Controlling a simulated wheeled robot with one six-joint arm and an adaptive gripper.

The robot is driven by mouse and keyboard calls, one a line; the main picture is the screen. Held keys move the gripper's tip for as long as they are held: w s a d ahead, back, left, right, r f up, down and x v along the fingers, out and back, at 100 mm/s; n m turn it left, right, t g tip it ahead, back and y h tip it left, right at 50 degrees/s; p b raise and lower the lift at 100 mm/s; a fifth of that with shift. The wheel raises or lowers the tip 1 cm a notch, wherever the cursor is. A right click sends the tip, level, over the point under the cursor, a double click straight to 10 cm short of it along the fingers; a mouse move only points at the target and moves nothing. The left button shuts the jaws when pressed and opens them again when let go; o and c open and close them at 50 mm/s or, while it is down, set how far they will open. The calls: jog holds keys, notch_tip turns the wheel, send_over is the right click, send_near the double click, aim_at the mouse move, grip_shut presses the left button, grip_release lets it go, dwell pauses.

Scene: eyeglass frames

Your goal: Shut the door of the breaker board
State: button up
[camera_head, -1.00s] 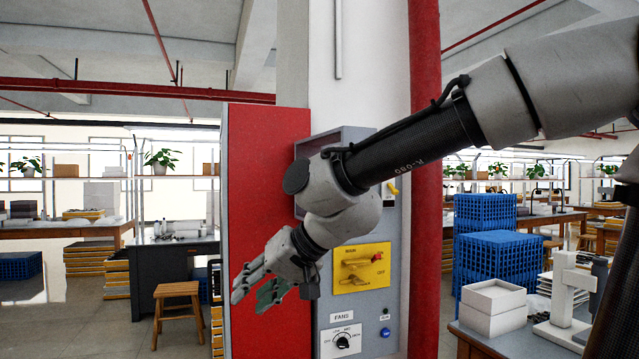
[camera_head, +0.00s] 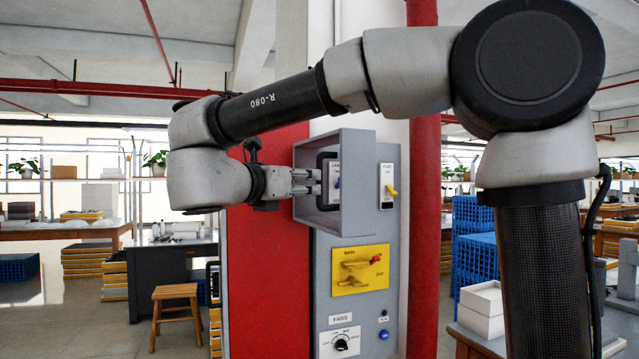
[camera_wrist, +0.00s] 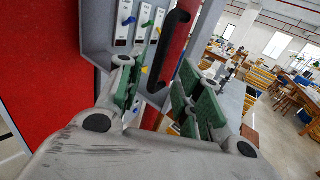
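The breaker board (camera_head: 352,310) is a tall grey panel. Its grey door (camera_head: 357,200) juts out as a shallow frame in the upper part and stands open. A black handle on the door shows in the wrist view (camera_wrist: 168,60). Switches with white labels (camera_wrist: 142,22) stay exposed beside it. My gripper (camera_head: 312,181) points right at the left side of the door frame, close to the handle. In the wrist view its green-padded fingers (camera_wrist: 160,95) are apart, with the handle ahead between them. Whether they touch it cannot be told.
A red panel (camera_head: 268,270) stands left of the board and a red pipe (camera_head: 424,200) runs down its right side. A yellow rotary switch (camera_head: 360,270) and a fan dial (camera_head: 340,342) sit below the door. A table with white boxes (camera_head: 482,310) stands at the lower right.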

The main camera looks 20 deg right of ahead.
aim_at(318, 182)
jog(key=x, duration=0.7)
jog(key=shift+w, duration=0.1)
grip_shut()
